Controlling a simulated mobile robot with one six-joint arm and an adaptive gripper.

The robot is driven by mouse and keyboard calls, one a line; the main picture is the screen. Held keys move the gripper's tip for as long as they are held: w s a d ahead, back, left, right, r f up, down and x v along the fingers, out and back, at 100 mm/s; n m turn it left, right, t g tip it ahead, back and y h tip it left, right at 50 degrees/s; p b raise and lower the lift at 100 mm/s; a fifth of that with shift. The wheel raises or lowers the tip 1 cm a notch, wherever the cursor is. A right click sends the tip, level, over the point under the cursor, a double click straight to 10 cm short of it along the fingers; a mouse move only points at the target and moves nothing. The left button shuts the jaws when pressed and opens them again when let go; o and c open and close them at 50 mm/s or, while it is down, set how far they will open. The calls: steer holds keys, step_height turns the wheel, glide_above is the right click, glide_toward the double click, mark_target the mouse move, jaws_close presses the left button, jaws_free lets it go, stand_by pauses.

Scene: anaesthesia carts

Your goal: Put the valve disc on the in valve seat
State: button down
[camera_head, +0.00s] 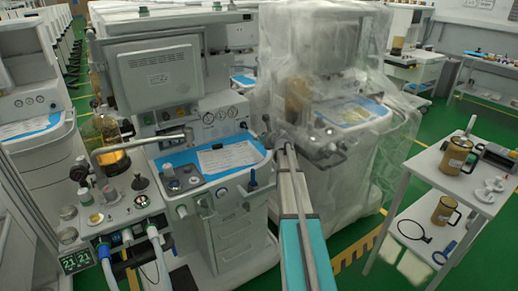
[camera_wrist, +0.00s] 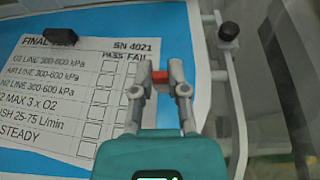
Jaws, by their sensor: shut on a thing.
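My gripper (camera_wrist: 160,80) is shut on a small red piece (camera_wrist: 161,77) in the wrist view, above the checklist on the work surface. I cannot tell for sure whether this piece is the valve disc. In the head view my arm reaches up the middle, and its fingertips are too small to make out. A breathing-circuit block (camera_head: 118,215) with several round fittings stands at the lower left of the head view, far left of my gripper. I cannot tell which fitting is the in valve seat.
The paper checklist (camera_wrist: 85,95) lies on a blue surface, with a rail (camera_wrist: 225,90) and a black knob (camera_wrist: 229,32) at its right. A plastic-draped cart (camera_head: 350,110) stands behind my arm. A white side table (camera_head: 425,172) with brown canisters is at the right.

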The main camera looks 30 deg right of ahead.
mark_target(259, 149)
stand_by(0.3)
steer(key=shift+w+d+f+b, duration=0.3)
steer(key=shift+w+f+b, duration=0.15)
steer(key=shift+f+b, duration=0.3)
steer(key=shift+s+a+f+b, duration=0.1)
steer(key=shift+f+b, duration=1.15)
steer(key=shift+f, duration=0.05)
steer(key=shift+f, duration=0.15)
steer(key=c, duration=0.6)
jaws_free()
steer(key=shift+c, duration=0.2)
steer(key=shift+r, duration=0.25)
steer(key=p+v, duration=0.4)
steer(key=v, duration=0.8)
steer(key=shift+p, duration=0.35)
steer(key=shift+c, duration=0.2)
